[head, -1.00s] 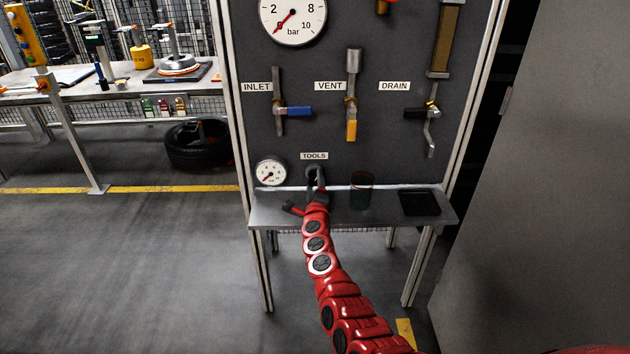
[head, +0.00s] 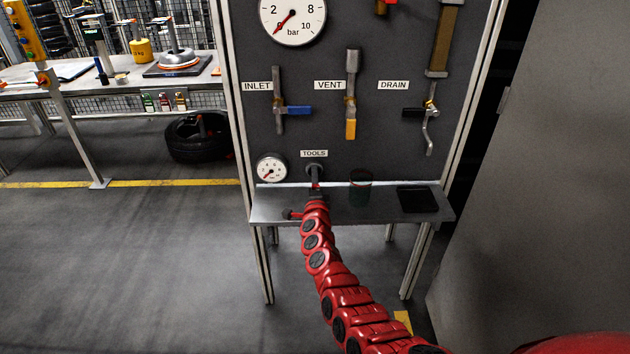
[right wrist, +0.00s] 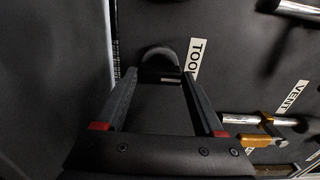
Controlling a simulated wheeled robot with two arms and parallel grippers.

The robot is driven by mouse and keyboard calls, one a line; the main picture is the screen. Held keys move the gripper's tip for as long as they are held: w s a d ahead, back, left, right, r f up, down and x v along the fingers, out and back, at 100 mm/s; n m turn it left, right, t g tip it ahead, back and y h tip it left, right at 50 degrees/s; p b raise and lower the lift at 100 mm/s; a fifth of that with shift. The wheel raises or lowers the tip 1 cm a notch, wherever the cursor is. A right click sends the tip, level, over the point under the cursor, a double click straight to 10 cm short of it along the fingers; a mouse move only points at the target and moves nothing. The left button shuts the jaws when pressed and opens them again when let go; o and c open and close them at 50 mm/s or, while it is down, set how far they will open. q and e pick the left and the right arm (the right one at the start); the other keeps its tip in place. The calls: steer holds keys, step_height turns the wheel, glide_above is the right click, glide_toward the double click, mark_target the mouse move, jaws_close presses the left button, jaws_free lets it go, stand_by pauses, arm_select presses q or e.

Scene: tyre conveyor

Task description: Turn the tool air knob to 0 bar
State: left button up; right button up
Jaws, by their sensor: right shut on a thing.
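The tool air knob (head: 314,168) is a small dark round knob under the TOOLS label (head: 314,153) on the grey panel. My right gripper (head: 315,184) reaches up to it from below, its fingers seen nearly edge-on. In the right wrist view the knob (right wrist: 157,60) sits at the tips of my right gripper (right wrist: 157,82), with one finger on each side. The gripper is shut on it and hides part of it. A small gauge (head: 271,168) is left of the knob; its red needle points to the lower left, near the low end. My left gripper is out of view.
A narrow metal shelf (head: 275,207) juts out below the knob, bearing a dark cup (head: 360,188) and a black tray (head: 417,199). INLET (head: 293,111), VENT (head: 351,128) and DRAIN (head: 430,130) valves are above. A grey wall (head: 545,170) stands at the right.

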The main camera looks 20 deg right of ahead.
steer(key=o, duration=1.4)
steer(key=shift+a, duration=0.1)
steer(key=shift+s+a+f+p, duration=0.1)
steer(key=shift+s+a+p, duration=0.05)
steer(key=shift+s+p, duration=0.35)
steer(key=p+v, duration=0.1)
steer(key=v, duration=0.3)
steer(key=shift+s+p, duration=0.3)
steer(key=shift+s, duration=0.15)
steer(key=shift+v, duration=5.8)
steer(key=shift+w, duration=0.1)
